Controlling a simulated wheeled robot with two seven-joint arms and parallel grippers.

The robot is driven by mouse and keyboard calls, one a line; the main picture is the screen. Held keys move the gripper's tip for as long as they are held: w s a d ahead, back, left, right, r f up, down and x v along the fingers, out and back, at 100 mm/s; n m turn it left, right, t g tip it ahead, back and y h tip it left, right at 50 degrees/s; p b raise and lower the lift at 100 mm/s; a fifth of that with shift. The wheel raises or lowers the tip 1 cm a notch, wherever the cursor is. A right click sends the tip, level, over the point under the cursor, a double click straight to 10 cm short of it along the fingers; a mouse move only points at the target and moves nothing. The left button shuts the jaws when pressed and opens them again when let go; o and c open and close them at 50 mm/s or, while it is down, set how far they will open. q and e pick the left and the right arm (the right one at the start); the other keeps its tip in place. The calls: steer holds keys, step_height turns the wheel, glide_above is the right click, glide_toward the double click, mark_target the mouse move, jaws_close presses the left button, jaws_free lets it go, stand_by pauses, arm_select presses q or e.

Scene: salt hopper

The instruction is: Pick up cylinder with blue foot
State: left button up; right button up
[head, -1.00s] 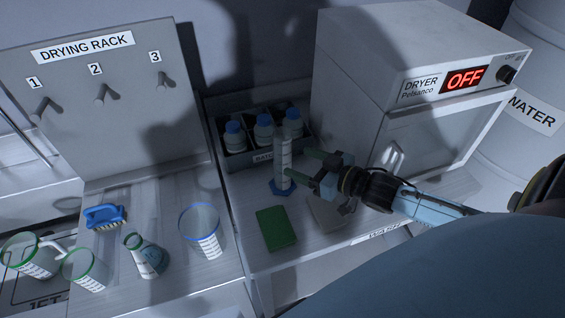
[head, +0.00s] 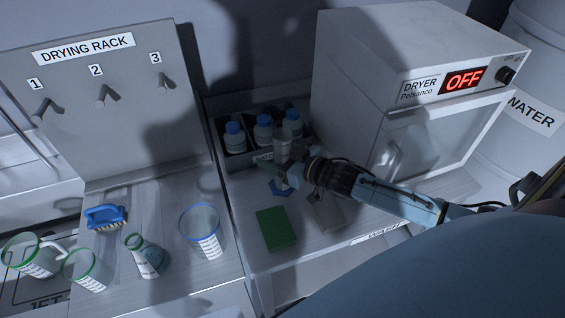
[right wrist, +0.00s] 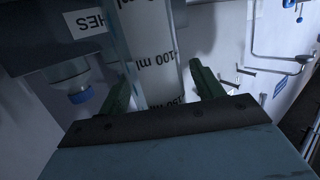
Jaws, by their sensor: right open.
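The clear graduated cylinder (head: 281,151) stands upright on the counter in front of the bottle crate. Its blue foot (head: 279,187) shows below my right gripper (head: 284,174), which hides the middle of the cylinder. In the right wrist view the cylinder (right wrist: 156,50), with its black ml marks, is between the two green fingers of my right gripper (right wrist: 160,90). The fingers are open, with a gap visible on at least the right side. My left gripper is not in view.
A dark crate (head: 238,162) with blue-capped bottles stands behind. The dryer (head: 408,125) is to the right, and a green pad (head: 276,228) lies in front. Beakers, including a blue-rimmed one (head: 205,235), a flask (head: 147,258) and a brush (head: 105,217) are on the left.

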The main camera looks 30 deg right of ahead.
steer(key=c, duration=1.2)
steer(key=shift+r, duration=0.1)
